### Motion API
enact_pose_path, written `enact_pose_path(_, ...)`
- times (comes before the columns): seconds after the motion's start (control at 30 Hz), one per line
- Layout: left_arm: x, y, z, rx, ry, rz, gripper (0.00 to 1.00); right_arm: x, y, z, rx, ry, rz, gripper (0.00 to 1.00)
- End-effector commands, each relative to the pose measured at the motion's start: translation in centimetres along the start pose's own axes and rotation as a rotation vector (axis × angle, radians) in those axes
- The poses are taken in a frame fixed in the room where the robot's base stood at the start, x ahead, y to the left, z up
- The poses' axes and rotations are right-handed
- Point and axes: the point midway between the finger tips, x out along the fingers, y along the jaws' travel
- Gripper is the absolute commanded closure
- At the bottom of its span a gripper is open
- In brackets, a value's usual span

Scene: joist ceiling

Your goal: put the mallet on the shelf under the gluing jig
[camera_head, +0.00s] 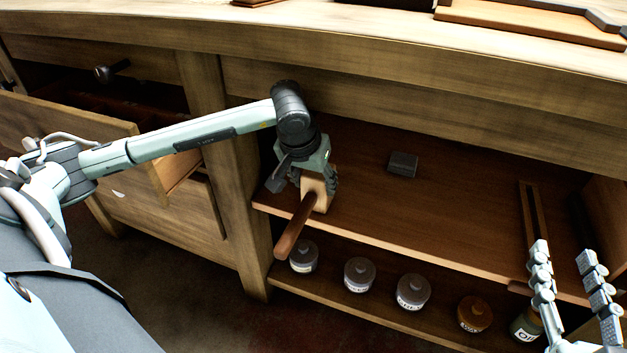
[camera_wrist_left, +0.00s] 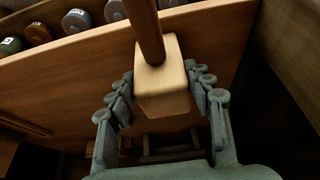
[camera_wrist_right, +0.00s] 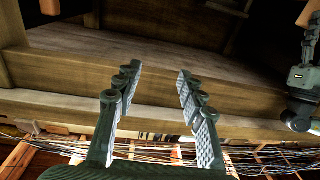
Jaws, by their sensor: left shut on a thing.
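The mallet has a pale wooden head (camera_head: 317,188) and a brown handle (camera_head: 296,226). My left gripper (camera_head: 312,178) is shut on the head, at the left front of the upper shelf (camera_head: 450,200) under the bench. The handle points down and out past the shelf's front edge. In the left wrist view the head (camera_wrist_left: 162,82) sits between the fingers; whether it touches the shelf I cannot tell. My right gripper (camera_head: 572,290) is open and empty at the lower right. The gluing jig is not clearly identifiable; a framed wooden piece (camera_head: 535,22) lies on the bench top.
A small dark block (camera_head: 402,164) lies further back on the upper shelf. Several lidded jars (camera_head: 413,291) stand on the lower shelf. A bench leg (camera_head: 232,190) and an open drawer (camera_head: 95,130) are at left. The middle of the upper shelf is clear.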

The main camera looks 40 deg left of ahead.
Motion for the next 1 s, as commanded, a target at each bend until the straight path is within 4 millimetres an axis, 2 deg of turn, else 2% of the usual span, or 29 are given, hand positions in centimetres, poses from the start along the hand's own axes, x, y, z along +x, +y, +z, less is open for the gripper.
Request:
enact_pose_path(0.53, 0.2, 0.0, 0.0, -0.001, 0.003, 0.001, 0.93, 0.0, -0.5, -1.4, 0.008, 0.068, -0.01, 0.6)
enact_pose_path(0.57, 0.2, 0.0, 0.1, -0.001, 0.0, 0.0, 0.48, 0.0, -0.5, -1.5, 0.009, 0.074, -0.011, 0.6)
enact_pose_path(0.6, 0.2, 0.0, 0.1, -0.001, 0.0, 0.0, 0.43, 0.0, -0.5, -1.6, 0.009, 0.079, -0.012, 0.6)
enact_pose_path(0.73, 0.2, 0.0, 0.1, -0.001, 0.0, 0.0, 0.28, 0.0, -0.6, -1.7, 0.009, 0.08, -0.012, 0.6)
enact_pose_path(1.0, 0.2, 0.0, 0.1, -0.001, 0.0, 0.0, 0.28, 0.0, -0.6, -1.6, 0.009, 0.074, -0.012, 0.6)
